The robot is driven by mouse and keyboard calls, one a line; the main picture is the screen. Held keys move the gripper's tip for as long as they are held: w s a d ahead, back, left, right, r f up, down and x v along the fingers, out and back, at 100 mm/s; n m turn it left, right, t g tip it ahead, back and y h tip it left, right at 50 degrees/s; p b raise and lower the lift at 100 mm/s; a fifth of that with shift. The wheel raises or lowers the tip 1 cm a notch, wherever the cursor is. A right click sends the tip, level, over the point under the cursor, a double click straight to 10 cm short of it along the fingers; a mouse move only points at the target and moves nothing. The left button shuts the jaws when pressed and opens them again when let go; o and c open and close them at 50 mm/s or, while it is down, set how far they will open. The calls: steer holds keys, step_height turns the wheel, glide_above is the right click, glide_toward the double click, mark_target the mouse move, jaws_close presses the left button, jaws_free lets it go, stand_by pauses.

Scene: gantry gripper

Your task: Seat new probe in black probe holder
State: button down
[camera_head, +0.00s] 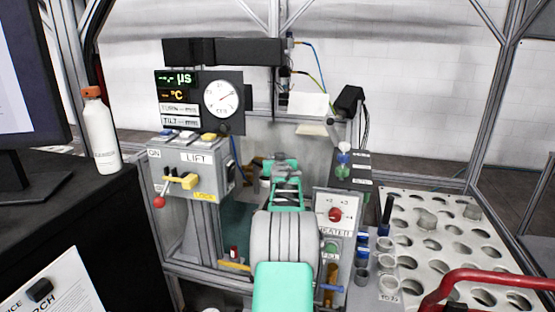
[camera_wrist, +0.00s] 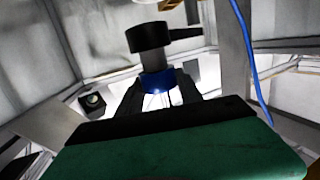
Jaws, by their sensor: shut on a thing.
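My gripper (camera_wrist: 157,92) is in the wrist view, its two dark fingers on either side of a blue piece (camera_wrist: 158,80), apparently the probe. The gripper is shut on it. Directly above the blue piece is a black cylinder with a bar to the right, apparently the black probe holder (camera_wrist: 148,38). The two look in line and close; I cannot tell whether they touch or how far the probe is in. In the head view my green and grey arm reaches away from me, and its end hides the probe and fingertips.
A grey LIFT box (camera_head: 188,165) with a red-knobbed lever stands left of my arm. A control panel (camera_head: 337,212) with a red knob is close on the right. A white rack (camera_head: 440,225) with round holes lies further right. A blue cable (camera_wrist: 250,55) hangs at right in the wrist view.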

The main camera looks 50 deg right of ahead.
steer(key=shift+f+b, duration=0.95)
steer(key=shift+f, duration=0.25)
steer(key=c, duration=0.7)
jaws_free()
steer(key=b+v, duration=0.1)
steer(key=v, duration=0.7)
steer(key=shift+d+r, duration=0.1)
steer(key=shift+r, duration=0.05)
